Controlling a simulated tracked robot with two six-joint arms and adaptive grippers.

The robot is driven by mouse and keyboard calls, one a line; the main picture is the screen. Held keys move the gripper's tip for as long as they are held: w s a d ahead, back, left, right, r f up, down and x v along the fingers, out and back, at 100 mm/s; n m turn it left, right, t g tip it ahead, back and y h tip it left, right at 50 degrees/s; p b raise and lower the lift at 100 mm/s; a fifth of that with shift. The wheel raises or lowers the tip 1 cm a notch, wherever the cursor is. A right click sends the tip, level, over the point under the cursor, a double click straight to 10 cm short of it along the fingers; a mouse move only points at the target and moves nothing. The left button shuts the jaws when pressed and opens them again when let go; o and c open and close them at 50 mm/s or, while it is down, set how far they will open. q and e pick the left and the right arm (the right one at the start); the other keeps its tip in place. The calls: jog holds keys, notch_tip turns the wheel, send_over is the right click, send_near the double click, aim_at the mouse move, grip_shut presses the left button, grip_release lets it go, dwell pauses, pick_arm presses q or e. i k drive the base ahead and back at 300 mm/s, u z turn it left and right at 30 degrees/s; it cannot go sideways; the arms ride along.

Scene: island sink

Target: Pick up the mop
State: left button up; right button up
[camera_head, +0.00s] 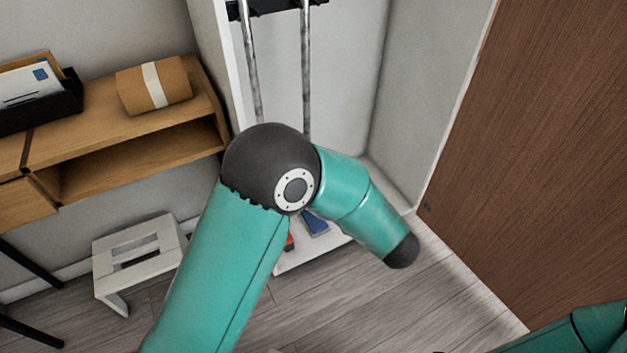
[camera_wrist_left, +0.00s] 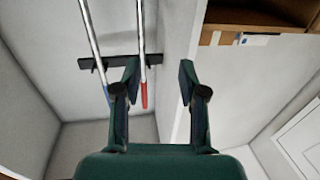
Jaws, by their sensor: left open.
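Two long metal poles hang in a narrow white alcove; I cannot tell which is the mop. In the head view they are the left pole (camera_head: 250,62) and the right pole (camera_head: 305,62). Red (camera_head: 290,243) and blue (camera_head: 315,222) parts show low in the alcove, partly hidden by my left arm. In the left wrist view, one pole has a red end (camera_wrist_left: 144,95) and the other a blue end (camera_wrist_left: 107,92). My left gripper (camera_wrist_left: 158,76) is open; the red-ended pole appears between its fingers, nearer the picture's left finger. Contact is unclear.
A dark rack (camera_head: 275,8) holds the poles. A wooden shelf unit (camera_head: 140,150) with a brown wrapped bundle (camera_head: 153,86) stands left of the alcove, above a white stool (camera_head: 140,252). A brown door panel (camera_head: 545,150) is at right. Some wood floor (camera_head: 440,285) is clear.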

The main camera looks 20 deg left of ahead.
aim_at(316, 226)
jog(key=i, duration=0.85)
jog(key=u, duration=0.05)
